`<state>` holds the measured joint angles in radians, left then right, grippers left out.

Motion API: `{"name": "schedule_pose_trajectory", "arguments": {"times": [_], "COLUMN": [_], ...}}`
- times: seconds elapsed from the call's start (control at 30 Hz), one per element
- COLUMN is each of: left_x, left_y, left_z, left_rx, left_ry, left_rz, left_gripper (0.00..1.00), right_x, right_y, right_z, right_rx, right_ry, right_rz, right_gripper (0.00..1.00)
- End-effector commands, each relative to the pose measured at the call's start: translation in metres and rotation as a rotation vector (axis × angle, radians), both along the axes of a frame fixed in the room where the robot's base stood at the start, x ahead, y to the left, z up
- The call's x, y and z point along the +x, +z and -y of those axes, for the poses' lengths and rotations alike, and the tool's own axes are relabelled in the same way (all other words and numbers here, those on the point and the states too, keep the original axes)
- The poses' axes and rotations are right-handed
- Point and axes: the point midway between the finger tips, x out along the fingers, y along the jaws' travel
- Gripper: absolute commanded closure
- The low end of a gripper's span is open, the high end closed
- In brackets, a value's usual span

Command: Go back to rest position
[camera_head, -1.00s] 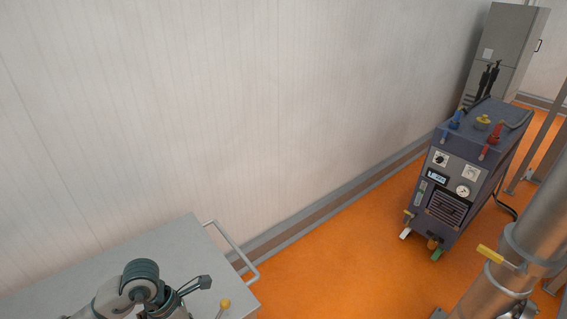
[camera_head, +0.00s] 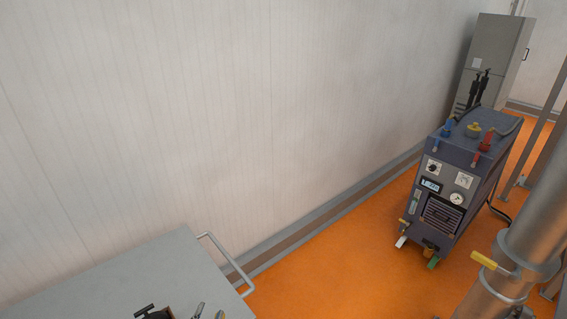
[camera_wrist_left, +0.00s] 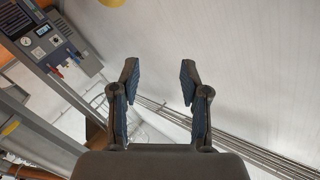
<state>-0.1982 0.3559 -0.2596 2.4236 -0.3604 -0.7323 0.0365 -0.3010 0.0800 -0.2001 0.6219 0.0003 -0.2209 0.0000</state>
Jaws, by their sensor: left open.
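My left gripper (camera_wrist_left: 160,82) shows in the left wrist view, with its two dark, blue-padded fingers spread apart and nothing between them. Pale wall fills the background beyond the fingers. In the head view I cannot make out the left gripper. My right gripper is in neither view.
A grey cart top (camera_head: 110,275) with a rail handle (camera_head: 235,268) stands at lower left; dark items (camera_head: 153,313) at the bottom edge are cut off. A dark blue machine (camera_head: 455,185) stands on the orange floor (camera_head: 345,260). A metal pipe (camera_head: 525,240) is at right.

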Motion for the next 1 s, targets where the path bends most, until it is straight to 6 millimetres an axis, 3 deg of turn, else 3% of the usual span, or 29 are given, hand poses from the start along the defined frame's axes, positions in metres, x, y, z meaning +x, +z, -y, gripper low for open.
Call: {"name": "schedule_pose_trajectory", "arguments": {"times": [0.03,0.1,0.2,0.4,0.57,0.87,1.0], "left_x": [-0.016,-0.042,-0.083,-0.162,-0.223,-0.212,-0.22], "left_y": [-0.039,-0.086,-0.137,-0.197,-0.223,-0.339,-0.411], "left_z": [-0.009,-0.018,-0.023,-0.02,-0.013,-0.01,-0.01], "left_rx": [-0.053,-0.108,-0.167,-0.243,-0.285,-0.271,-0.262], "left_ry": [0.056,0.122,0.188,0.261,0.293,0.299,0.301], "left_rz": [-0.156,-0.356,-0.594,-0.954,-1.193,-1.25,-1.279], "left_gripper": [0.55,0.55,0.55,0.55,0.55,0.55,0.55], "right_x": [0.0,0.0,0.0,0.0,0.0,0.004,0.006], "right_y": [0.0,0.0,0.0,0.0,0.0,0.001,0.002], "right_z": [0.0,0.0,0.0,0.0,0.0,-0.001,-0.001], "right_rx": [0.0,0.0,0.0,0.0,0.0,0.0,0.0], "right_ry": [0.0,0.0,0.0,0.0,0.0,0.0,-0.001], "right_rz": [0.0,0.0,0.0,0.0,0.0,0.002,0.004], "right_gripper": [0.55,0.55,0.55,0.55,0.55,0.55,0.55]}}
